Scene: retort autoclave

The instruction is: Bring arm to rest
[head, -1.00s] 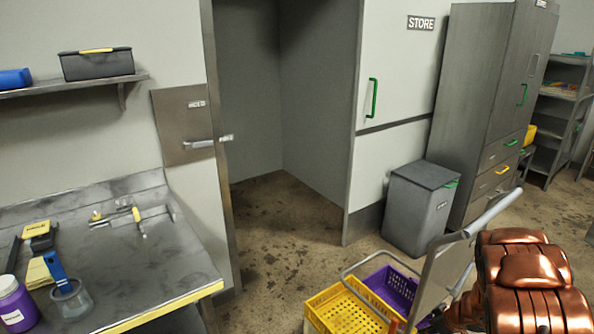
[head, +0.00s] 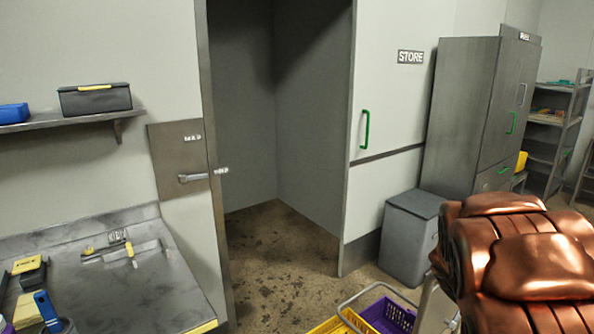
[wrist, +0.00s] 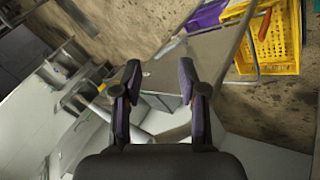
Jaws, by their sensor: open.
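My gripper (wrist: 160,85) is open in the wrist view, its two dark fingers apart with nothing between them. Beyond the fingers lie a grey panel and the speckled floor, and I cannot tell how far off they are. The gripper does not show in the head view. There, a copper-coloured part of my arm (head: 525,260) fills the lower right and hides part of what stands behind it.
A yellow crate (wrist: 270,42) and a purple crate (head: 388,316) are on a trolley, low in the head view. A grey bin (head: 408,240) stands by the tall cabinet (head: 462,115). A sink counter (head: 110,285) is at left. The doorway floor (head: 285,250) is clear.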

